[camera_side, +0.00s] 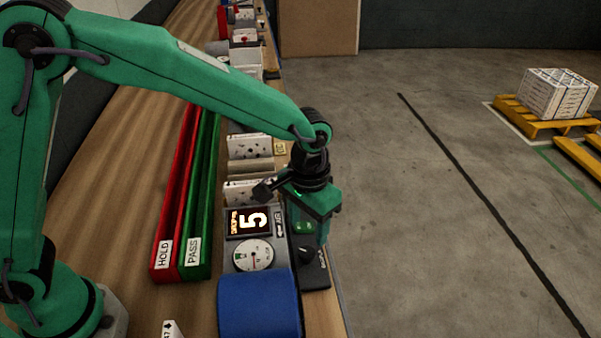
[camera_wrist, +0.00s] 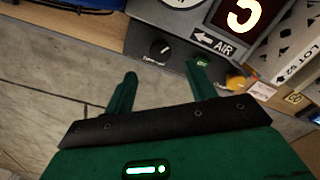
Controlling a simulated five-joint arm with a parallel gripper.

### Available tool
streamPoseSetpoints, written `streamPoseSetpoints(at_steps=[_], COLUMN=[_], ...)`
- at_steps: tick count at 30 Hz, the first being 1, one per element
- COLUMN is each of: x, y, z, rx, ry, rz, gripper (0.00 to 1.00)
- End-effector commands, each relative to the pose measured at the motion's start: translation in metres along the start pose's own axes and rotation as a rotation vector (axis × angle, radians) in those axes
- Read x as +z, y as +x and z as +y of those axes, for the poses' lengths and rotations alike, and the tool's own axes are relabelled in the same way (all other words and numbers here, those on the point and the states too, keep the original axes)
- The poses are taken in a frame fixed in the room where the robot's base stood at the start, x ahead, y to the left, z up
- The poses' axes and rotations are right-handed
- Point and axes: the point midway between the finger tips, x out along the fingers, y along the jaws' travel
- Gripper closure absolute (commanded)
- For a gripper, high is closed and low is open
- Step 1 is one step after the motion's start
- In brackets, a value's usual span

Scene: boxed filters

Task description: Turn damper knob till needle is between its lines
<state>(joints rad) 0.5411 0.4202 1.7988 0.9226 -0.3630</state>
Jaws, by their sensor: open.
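The damper knob (camera_wrist: 160,47) is a black round knob with a white mark on a dark grey panel. It also shows in the side view (camera_side: 305,254), just below my gripper. My gripper (camera_wrist: 162,78) is open and empty, its two green fingers apart and pointing towards the panel. The knob lies beyond the fingertips, roughly between them, and is not held. The round white gauge (camera_side: 253,255) stands left of the knob in the side view. Its needle is too small to read against the lines, though a green patch shows on the dial's left. A display (camera_side: 248,221) reads 5.
A blue block (camera_side: 259,304) stands in front of the gauge. Red HOLD (camera_side: 163,262) and green PASS (camera_side: 197,262) channels run along the left. A green button (camera_wrist: 202,62) and an orange button (camera_wrist: 236,82) are near the right finger. White filter boxes (camera_side: 250,146) line the bench behind.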

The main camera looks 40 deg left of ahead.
Motion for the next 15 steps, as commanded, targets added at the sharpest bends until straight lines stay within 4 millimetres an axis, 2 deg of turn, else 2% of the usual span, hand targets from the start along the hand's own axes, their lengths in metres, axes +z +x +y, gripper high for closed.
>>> streamPoseSetpoints(at_steps=[15], x=[0.001], y=[0.056], z=[-0.001], rx=[-0.001], ry=[0.000], rz=[-0.003], gripper=[0.44])
